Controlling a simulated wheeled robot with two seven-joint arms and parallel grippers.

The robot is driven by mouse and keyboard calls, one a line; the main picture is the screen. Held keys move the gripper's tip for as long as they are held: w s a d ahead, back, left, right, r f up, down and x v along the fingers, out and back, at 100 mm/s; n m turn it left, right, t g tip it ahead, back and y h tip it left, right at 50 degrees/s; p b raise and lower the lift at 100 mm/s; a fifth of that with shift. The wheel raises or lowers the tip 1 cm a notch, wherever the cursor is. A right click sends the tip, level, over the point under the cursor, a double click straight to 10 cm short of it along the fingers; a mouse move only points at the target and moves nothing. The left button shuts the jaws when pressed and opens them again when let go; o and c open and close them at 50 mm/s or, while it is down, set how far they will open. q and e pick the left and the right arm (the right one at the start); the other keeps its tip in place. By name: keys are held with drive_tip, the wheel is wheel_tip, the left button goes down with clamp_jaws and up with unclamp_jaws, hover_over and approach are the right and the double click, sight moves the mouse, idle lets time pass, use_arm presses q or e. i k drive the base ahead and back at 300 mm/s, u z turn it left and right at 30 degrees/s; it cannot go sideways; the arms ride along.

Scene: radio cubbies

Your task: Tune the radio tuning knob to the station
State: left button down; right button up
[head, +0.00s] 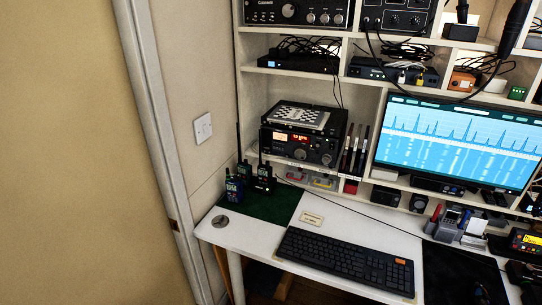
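In the head view, a black radio (297,146) with a lit display and red digits sits in a cubby left of the monitor. A large round knob (327,158) shows at the right of its front; I cannot tell whether this is the tuning knob. The digits are too small to read. Another black radio unit (290,12) with a large knob stands on the top shelf. A small radio with a lit display (525,241) sits at the right edge. Neither of my grippers is in view.
The white desk (255,238) holds handheld radios (264,177) on a green mat and a black keyboard (345,261). A monitor (455,140) showing a spectrum stands at the right. A wall and door frame (160,110) bound the left.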

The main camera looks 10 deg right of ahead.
sight(300, 152)
drive_tip(key=u, duration=0.55)
drive_tip(key=i, duration=0.65)
drive_tip(key=u, duration=0.1)
